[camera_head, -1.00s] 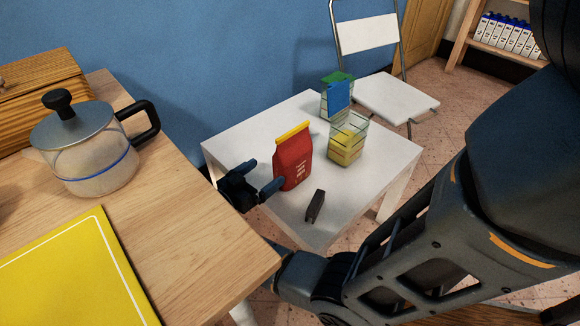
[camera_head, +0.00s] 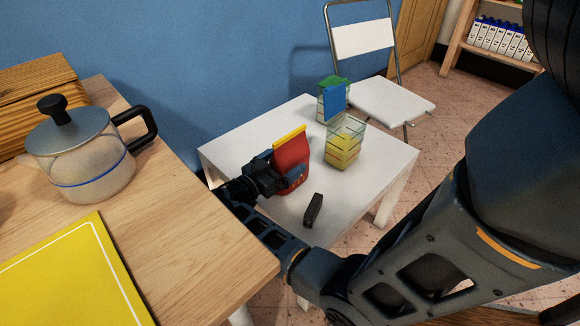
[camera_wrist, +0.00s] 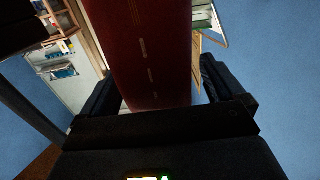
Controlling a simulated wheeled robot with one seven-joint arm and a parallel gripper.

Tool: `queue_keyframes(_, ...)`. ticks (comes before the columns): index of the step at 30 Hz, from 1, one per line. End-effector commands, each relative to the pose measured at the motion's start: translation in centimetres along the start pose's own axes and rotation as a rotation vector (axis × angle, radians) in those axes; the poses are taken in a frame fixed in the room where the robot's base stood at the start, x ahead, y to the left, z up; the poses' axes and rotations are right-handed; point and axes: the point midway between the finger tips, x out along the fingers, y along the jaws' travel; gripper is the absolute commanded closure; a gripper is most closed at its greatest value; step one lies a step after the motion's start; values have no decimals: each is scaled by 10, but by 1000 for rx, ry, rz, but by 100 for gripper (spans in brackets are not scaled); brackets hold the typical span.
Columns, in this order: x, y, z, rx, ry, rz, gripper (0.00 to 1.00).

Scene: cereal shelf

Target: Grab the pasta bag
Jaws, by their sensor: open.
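The red pasta bag (camera_head: 293,158) with a yellow top stands upright on the small white table (camera_head: 240,150). My gripper (camera_head: 282,178) is open at the bag's left front side, with its fingers around the bag at mid to lower height. In the wrist view the red bag (camera_wrist: 150,60) fills the space between the two dark fingers of my gripper (camera_wrist: 160,95). A narrow gap shows beside the bag at the right finger. My gripper hides part of the bag's lower left in the head view.
A glass container with yellow contents (camera_head: 343,147) and a green and blue item (camera_head: 333,98) stand right of and behind the bag. A small dark object (camera_head: 313,210) stands in front. A wooden counter (camera_head: 190,245) with a kettle (camera_head: 80,160) is at left.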

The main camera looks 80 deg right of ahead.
Motion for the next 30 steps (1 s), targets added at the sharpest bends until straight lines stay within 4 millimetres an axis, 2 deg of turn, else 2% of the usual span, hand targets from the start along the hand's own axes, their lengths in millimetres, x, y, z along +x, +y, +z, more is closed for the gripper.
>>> queue_keyframes(3, 0, 0, 0, 0, 0, 0, 4)
queue_keyframes(24, -1, 0, 0, 1, 0, 0, 70)
queue_keyframes(30, -1, 0, -1, 1, 0, 0, 70)
